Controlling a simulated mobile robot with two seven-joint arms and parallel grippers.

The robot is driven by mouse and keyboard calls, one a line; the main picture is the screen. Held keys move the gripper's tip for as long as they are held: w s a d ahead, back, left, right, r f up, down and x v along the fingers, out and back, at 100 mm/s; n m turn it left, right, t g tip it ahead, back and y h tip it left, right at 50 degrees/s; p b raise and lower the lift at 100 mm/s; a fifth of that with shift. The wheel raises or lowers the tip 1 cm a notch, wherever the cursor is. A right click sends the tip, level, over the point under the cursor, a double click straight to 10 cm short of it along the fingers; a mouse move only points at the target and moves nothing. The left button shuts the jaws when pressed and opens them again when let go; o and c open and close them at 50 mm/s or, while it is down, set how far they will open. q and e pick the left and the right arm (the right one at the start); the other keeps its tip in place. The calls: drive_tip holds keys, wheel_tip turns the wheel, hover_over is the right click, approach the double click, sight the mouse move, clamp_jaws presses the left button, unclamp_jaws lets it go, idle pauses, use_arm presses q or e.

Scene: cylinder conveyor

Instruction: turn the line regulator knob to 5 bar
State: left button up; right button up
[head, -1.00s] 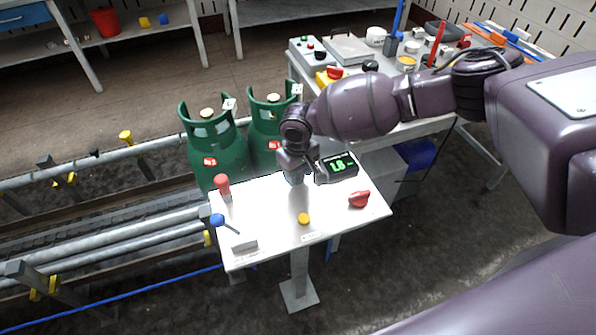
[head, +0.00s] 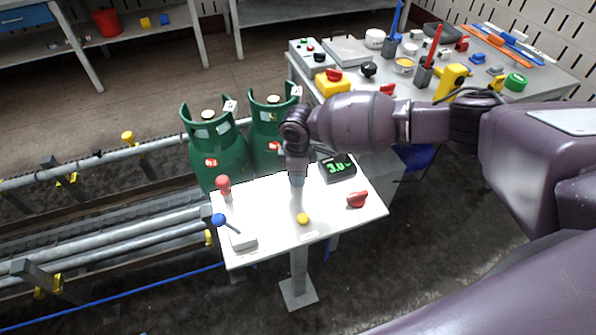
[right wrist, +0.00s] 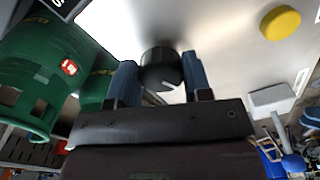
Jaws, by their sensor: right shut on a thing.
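The black regulator knob (right wrist: 160,68) stands on the white panel and has a pale pointer mark. In the right wrist view it sits between the two blue fingers of my right gripper (right wrist: 158,80), which is shut on it. In the head view my right gripper (head: 297,180) reaches down onto the white panel (head: 270,210) and hides the knob. The display (head: 338,168) beside it glows green and reads about 3.0. My left gripper is not in view.
The panel also carries a red-topped lever (head: 224,187), a blue-handled lever (head: 220,220), a yellow button (head: 303,219) and a red knob (head: 357,200). Green gas cylinders (head: 216,150) stand close behind. A cluttered workbench (head: 545,75) is at the upper right.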

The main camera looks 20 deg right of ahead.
drive_tip(key=n, duration=0.5)
drive_tip(key=shift+w+n, duration=0.1)
drive_tip(key=shift+n, duration=0.2)
drive_tip(key=n, duration=0.3)
drive_tip(key=shift+w+b, duration=0.1)
drive_tip(key=shift+b, duration=0.2)
drive_tip(key=shift+n, duration=1)
drive_tip(key=o, duration=0.9)
drive_tip(key=shift+r, duration=0.1)
